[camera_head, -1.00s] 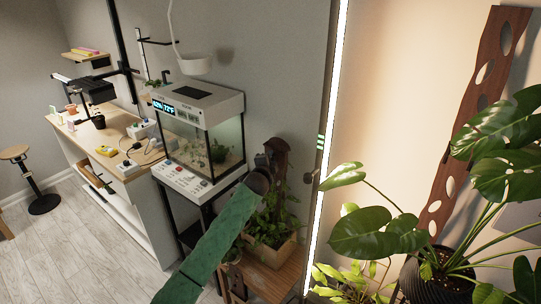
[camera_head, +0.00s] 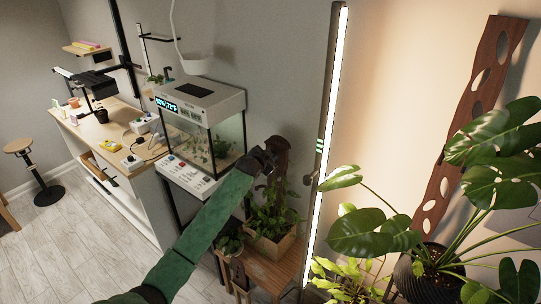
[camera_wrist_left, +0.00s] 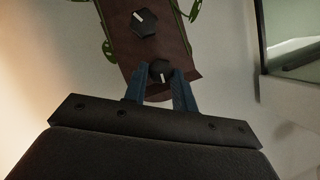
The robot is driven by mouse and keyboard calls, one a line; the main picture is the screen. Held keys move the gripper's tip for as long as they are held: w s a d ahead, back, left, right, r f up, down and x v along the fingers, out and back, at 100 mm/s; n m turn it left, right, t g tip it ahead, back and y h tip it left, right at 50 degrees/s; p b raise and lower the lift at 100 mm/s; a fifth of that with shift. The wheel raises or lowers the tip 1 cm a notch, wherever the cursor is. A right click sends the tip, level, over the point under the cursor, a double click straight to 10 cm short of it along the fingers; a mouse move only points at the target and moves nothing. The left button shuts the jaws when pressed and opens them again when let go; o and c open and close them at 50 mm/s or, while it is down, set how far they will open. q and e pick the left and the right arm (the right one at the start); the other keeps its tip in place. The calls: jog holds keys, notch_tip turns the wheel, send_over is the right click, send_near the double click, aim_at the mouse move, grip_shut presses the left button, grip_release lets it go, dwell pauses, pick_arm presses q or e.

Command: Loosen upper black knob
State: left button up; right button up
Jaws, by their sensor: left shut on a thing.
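A dark wooden board (camera_head: 281,160) stands upright against the wall behind the planter. In the left wrist view the board (camera_wrist_left: 172,45) carries two black knobs with white marks. The upper black knob (camera_wrist_left: 161,72) is near the board's end, away from the leaves. The other knob (camera_wrist_left: 144,23) is six-sided and sits closer to the leaves. My left gripper (camera_wrist_left: 160,88) has its blue fingers on both sides of the upper knob and is shut on it. In the head view my left gripper (camera_head: 266,158) is at the board's upper part and hides the knobs. My right gripper is not in view.
A lit glass terrarium (camera_head: 205,135) stands close left of my left gripper. A wooden planter (camera_head: 270,243) with leafy plants is below it. A tall light bar (camera_head: 325,150) stands to the right, then a large potted monstera (camera_head: 430,275).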

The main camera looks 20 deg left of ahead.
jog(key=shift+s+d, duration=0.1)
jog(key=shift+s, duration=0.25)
pick_arm(q)
jog(key=o, duration=1)
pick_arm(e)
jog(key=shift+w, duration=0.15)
pick_arm(q)
jog(key=b+v, duration=0.3)
jog(key=v, duration=0.4)
jog(key=shift+s, duration=0.35)
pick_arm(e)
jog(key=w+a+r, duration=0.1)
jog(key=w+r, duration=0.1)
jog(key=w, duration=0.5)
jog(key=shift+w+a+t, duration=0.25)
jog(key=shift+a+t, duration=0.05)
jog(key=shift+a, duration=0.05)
